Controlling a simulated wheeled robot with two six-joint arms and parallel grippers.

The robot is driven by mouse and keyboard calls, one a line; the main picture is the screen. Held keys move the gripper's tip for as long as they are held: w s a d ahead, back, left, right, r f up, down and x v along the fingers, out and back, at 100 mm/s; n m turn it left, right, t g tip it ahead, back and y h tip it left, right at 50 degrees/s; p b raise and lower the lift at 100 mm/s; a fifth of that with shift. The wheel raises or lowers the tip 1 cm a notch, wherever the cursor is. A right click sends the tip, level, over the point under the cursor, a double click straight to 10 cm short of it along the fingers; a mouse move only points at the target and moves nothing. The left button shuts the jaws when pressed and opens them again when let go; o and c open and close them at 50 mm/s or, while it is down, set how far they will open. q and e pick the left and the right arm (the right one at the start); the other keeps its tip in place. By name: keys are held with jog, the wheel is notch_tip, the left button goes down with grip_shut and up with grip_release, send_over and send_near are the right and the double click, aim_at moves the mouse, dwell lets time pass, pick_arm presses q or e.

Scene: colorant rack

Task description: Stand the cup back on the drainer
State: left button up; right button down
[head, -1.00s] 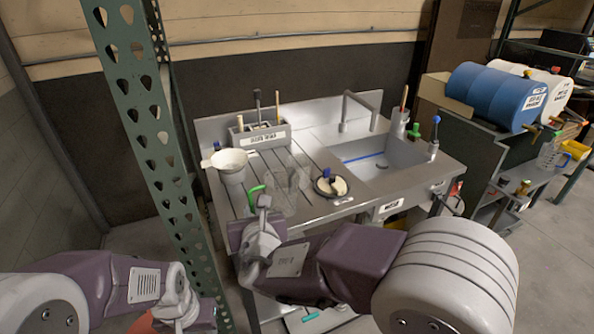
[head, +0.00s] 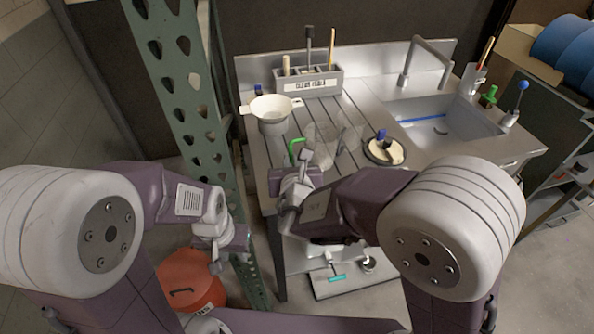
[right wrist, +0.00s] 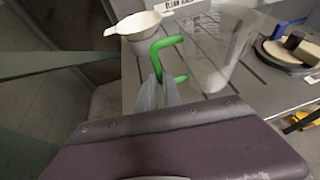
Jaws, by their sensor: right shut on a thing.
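The clear cup (head: 322,140) with a green handle (head: 295,147) is over the front of the grooved steel drainer (head: 284,152), left of the sink. My right gripper (head: 306,157) is at the handle. In the right wrist view its fingers (right wrist: 167,84) are closed on the green handle (right wrist: 163,48), and the clear cup body (right wrist: 214,58) is to their right. Whether the cup's base touches the drainer is hard to tell. My left gripper (head: 216,262) hangs low at the left, away from the worktop; its finger gap is unclear.
A white funnel-like bowl on a pot (head: 272,114) stands at the drainer's left. A tool holder (head: 317,83) is at the back. A dark round dish with a brush-like item (head: 384,151) is right of the cup, beside the sink (head: 445,127). A green perforated post (head: 190,90) rises at left.

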jog(key=f, duration=0.1)
jog(key=f+b, duration=0.1)
jog(key=shift+s+d+f, duration=0.1)
jog(key=shift+s+f, duration=0.1)
jog(key=shift+f, duration=0.55)
jog(key=shift+w, duration=0.15)
jog(key=shift+f, duration=0.15)
jog(key=c, duration=1.5)
grip_release()
